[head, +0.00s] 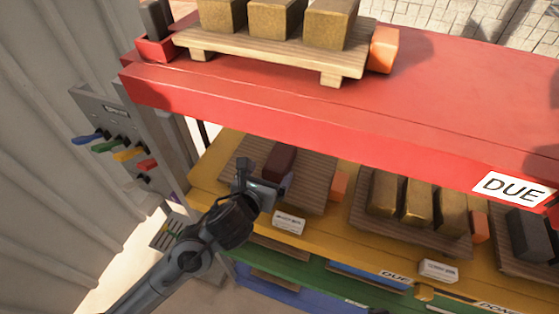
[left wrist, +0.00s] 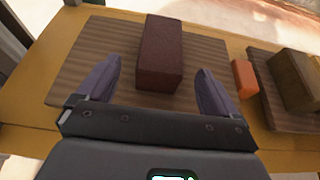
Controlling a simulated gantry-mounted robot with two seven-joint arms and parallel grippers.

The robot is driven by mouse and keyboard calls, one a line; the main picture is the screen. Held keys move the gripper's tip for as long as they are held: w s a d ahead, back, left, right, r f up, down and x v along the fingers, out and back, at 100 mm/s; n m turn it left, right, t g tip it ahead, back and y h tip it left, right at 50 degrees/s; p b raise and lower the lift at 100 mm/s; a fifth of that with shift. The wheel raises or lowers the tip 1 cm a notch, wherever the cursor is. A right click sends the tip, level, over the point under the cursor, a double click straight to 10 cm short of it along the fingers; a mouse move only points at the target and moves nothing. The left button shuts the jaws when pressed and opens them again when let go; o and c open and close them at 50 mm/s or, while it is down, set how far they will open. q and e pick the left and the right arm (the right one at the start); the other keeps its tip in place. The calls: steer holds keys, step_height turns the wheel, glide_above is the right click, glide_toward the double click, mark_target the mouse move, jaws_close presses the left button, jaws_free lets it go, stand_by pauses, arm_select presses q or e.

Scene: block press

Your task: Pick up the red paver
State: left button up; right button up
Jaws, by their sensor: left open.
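The red paver (head: 281,160) is a dark maroon block on a wooden pallet (head: 313,188) at the left end of the yellow shelf. In the left wrist view the paver (left wrist: 161,55) lies lengthwise between the two fingers of my left gripper (left wrist: 157,88). The fingers are open, with a gap on each side of the paver. In the head view my left gripper (head: 268,187) is at the near end of the paver and hides part of it. My right gripper is not in view.
An orange block (left wrist: 244,78) stands just right of the pallet. Further right are a pallet of tan blocks (head: 419,200) and a dark grey block (head: 527,235). The red shelf (head: 440,110) overhangs above. Coloured levers (head: 130,153) are on the left panel.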

mark_target(276, 165)
arm_select(q)
steer(key=shift+x, duration=1.15)
steer(key=shift+p+x, duration=0.85)
steer(key=shift+x, duration=1.15)
steer(key=shift+w+d+f, duration=0.25)
steer(key=shift+w+f, duration=0.1)
steer(key=shift+w, duration=0.1)
steer(key=c, duration=1.6)
steer(key=shift+r, duration=0.2)
jaws_close()
steer(key=shift+r, duration=0.1)
